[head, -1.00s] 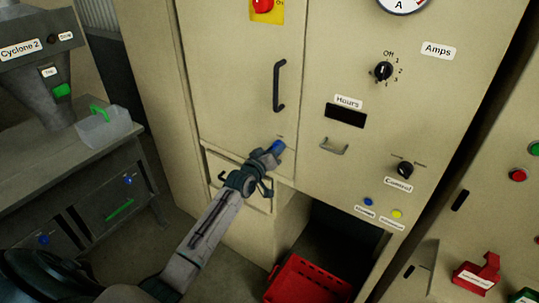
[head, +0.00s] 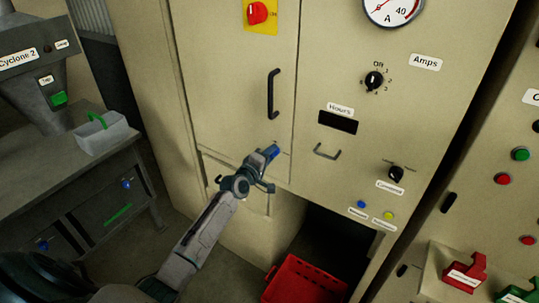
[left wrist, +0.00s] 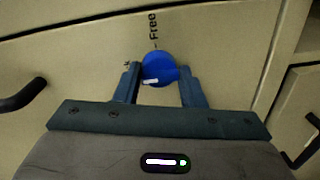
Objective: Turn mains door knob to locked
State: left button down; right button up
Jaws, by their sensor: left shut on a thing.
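The mains door knob (left wrist: 158,67) is a round blue knob on the cream cabinet door. In the left wrist view it sits between the two fingers of my left gripper (left wrist: 158,88), which is shut on it. A white mark shows on the knob's lower left. The word "Free" is printed on the door just above the knob; no other label there is readable. In the head view my left gripper (head: 262,163) reaches up from below to the knob (head: 272,152) near the door's lower right corner. My right gripper is not in view.
A black door handle (head: 273,94) stands above the knob, with a red switch (head: 257,13) on yellow higher up. A metal handle (head: 327,152) and Control knob (head: 396,173) are to the right. A red crate (head: 304,282) lies below in the cabinet's opening.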

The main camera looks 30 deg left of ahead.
pick_arm(q)
jog(key=shift+r, duration=0.2)
dwell(0.4)
jog(key=c, duration=0.9)
grip_release()
jog(key=shift+c, duration=0.2)
jog(key=shift+f, duration=0.1)
jog(key=s+p, duration=0.2)
jog(key=s, duration=0.8)
jog(key=shift+s+a+r, duration=0.3)
jog(key=shift+a+r, duration=0.15)
